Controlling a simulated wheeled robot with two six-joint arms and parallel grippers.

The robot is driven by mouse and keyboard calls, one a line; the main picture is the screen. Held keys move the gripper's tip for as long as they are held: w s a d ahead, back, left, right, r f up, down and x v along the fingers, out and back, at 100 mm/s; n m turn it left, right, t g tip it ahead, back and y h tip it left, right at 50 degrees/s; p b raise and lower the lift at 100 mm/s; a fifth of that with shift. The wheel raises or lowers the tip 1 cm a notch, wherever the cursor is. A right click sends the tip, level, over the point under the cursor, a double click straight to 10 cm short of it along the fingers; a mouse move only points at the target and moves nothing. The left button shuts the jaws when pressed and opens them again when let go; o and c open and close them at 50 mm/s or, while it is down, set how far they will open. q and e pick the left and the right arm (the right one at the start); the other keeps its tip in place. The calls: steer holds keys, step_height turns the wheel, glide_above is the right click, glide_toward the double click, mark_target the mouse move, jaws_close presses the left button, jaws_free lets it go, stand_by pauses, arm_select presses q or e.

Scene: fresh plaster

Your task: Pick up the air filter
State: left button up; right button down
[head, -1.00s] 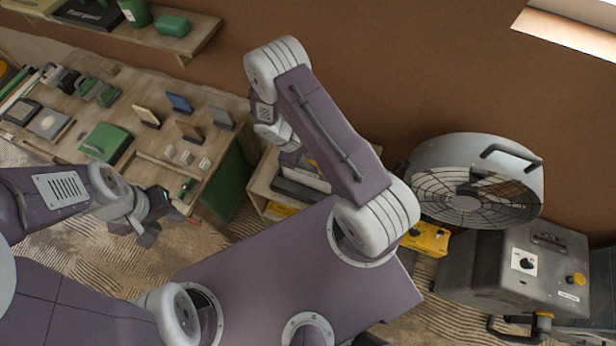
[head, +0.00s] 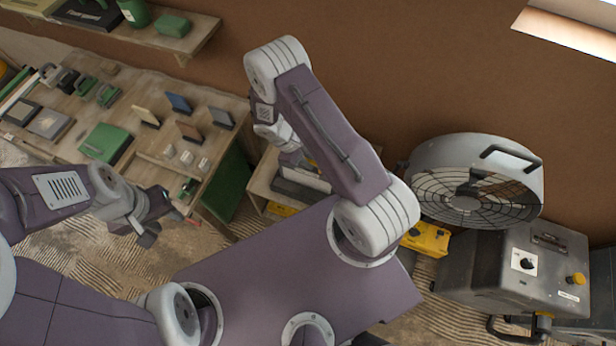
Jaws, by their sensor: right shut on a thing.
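The air filter appears to be the pale, flat piece (head: 307,179) with a dark lower edge on the small wooden stand, in the middle of the head view. My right gripper (head: 297,162) reaches down to it and is shut on it; the arm hides most of the fingers and part of the filter. I cannot tell whether the filter is clear of the stand. My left gripper (head: 163,219) is open and empty, above the floor in front of the workbench.
The wooden workbench (head: 150,85) at the left holds sanding blocks, a green box (head: 106,143) and several tools. A wall shelf (head: 120,38) is above it. A large drum fan (head: 470,180) and a grey machine (head: 520,265) stand at the right, beside a yellow case (head: 428,239).

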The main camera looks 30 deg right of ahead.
steer(key=shift+r, duration=0.1)
steer(key=shift+r, duration=0.2)
step_height(320, 180, up, 10)
steer(key=b, duration=0.2)
steer(key=shift+f+b, duration=0.25)
steer(key=shift+b, duration=0.05)
stand_by(0.4)
